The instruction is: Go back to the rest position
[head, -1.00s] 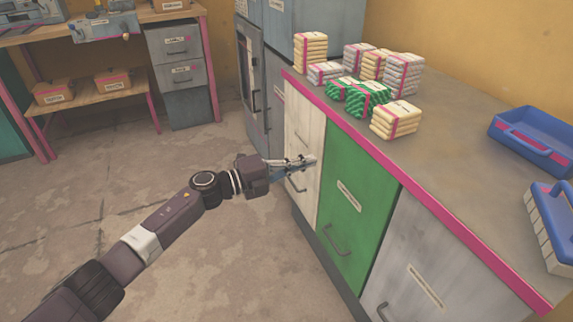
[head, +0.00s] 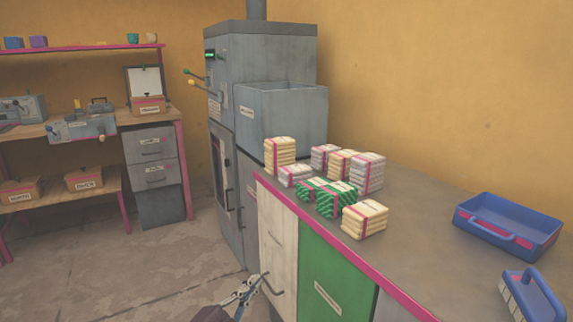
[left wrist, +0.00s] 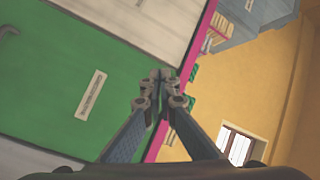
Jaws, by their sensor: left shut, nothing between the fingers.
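My left gripper (head: 246,294) is at the bottom of the head view, in front of the white drawer front (head: 277,255) of the counter. It also shows in the left wrist view (left wrist: 162,76), where its fingertips meet, shut and empty. Behind the fingers in that view are the green drawer front (left wrist: 70,75) and the counter's pink edge. I cannot tell from these views whether the fingertips touch the counter. My right gripper is not in view.
The counter (head: 420,215) holds several strapped bundles (head: 364,219), a blue tray (head: 508,228) and a brush with a blue handle (head: 530,296). A grey machine (head: 262,70) stands behind it. A workbench (head: 100,125) is at the left. Open floor (head: 130,275) lies between.

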